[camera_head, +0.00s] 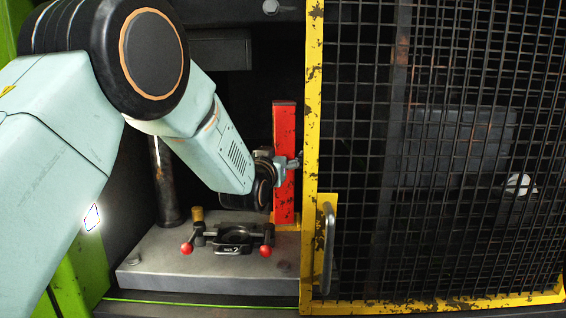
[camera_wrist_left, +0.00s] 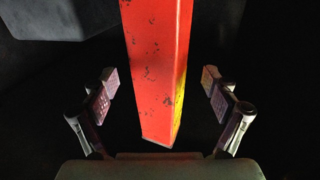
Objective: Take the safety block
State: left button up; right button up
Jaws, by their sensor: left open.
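The safety block (camera_head: 284,165) is a tall red post with worn paint, upright at the right of the press bed, beside the yellow gate frame. In the left wrist view the red block (camera_wrist_left: 157,75) stands between the two fingers of my left gripper (camera_wrist_left: 160,101), with a dark gap on each side. My left gripper (camera_head: 279,175) is open around the block, and no contact shows. In the head view the wrist hides part of the gripper. My right gripper is in neither view.
A yellow-framed mesh gate (camera_head: 313,150) with a handle (camera_head: 327,248) stands just right of the block. A grey press bed (camera_head: 150,270) carries a dark fixture (camera_head: 233,237) with red-knobbed levers. A dark column (camera_head: 165,180) stands at the left of the bed.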

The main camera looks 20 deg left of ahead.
pick_arm(q)
jog(key=shift+w+a+f, duration=0.1)
jog(key=shift+w+f, duration=0.15)
jog(key=shift+w, duration=0.05)
jog(key=shift+w+f, duration=0.2)
jog(key=shift+w, duration=0.1)
jog(key=shift+c, duration=1.4)
jog(key=shift+s+d+r, duration=0.2)
jog(key=shift+d, duration=0.05)
jog(key=shift+c, duration=1.4)
jog(key=shift+s+a+r, duration=0.1)
jog(key=shift+s+r, duration=0.05)
jog(key=shift+s, duration=0.15)
jog(key=c, duration=0.3)
jog(key=shift+w+f, duration=0.2)
jog(key=shift+w, duration=0.05)
jog(key=c, duration=0.5)
jog(key=shift+s, duration=0.1)
grip_shut()
jog(key=shift+r, duration=0.15)
